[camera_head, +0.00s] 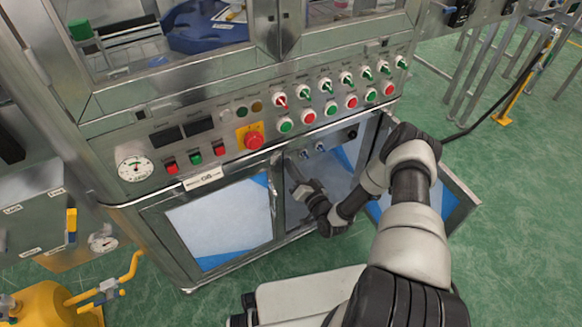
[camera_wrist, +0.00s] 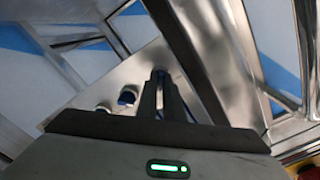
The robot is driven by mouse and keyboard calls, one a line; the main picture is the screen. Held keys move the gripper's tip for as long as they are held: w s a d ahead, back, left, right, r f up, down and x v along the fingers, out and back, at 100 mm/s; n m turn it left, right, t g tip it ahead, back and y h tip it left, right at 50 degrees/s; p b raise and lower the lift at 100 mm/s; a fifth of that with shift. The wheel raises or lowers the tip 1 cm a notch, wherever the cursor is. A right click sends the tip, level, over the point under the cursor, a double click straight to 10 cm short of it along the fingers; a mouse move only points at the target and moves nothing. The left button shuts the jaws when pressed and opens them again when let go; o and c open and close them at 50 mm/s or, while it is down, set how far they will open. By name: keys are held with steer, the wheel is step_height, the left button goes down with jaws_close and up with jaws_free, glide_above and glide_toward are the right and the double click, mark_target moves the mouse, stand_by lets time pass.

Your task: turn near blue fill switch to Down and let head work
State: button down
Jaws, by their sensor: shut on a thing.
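My gripper (camera_head: 293,170) reaches into the open lower bay of the machine, under the button panel. In the wrist view its dark fingers (camera_wrist: 160,82) are close together at the bay's metal panel, shut on what appears to be the near blue fill switch. The fingers hide that switch, so its position cannot be read. A blue-tipped knob (camera_wrist: 127,97) sticks out of the panel just left of the fingers, apart from them. Two small knobs show in the head view, one nearer (camera_head: 303,154) and one farther (camera_head: 320,147). The working head cannot be made out.
An open door (camera_head: 457,206) stands right of the bay, near my arm. A closed door with a pale window (camera_head: 222,222) is at left. Above are rows of red and green buttons, toggles and a red emergency stop (camera_head: 253,140). A gauge (camera_head: 134,162) sits at left.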

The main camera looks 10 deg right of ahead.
steer(key=shift+s+f+m, duration=0.1)
steer(key=shift+m, duration=0.4)
steer(key=c, duration=1.9)
jaws_free()
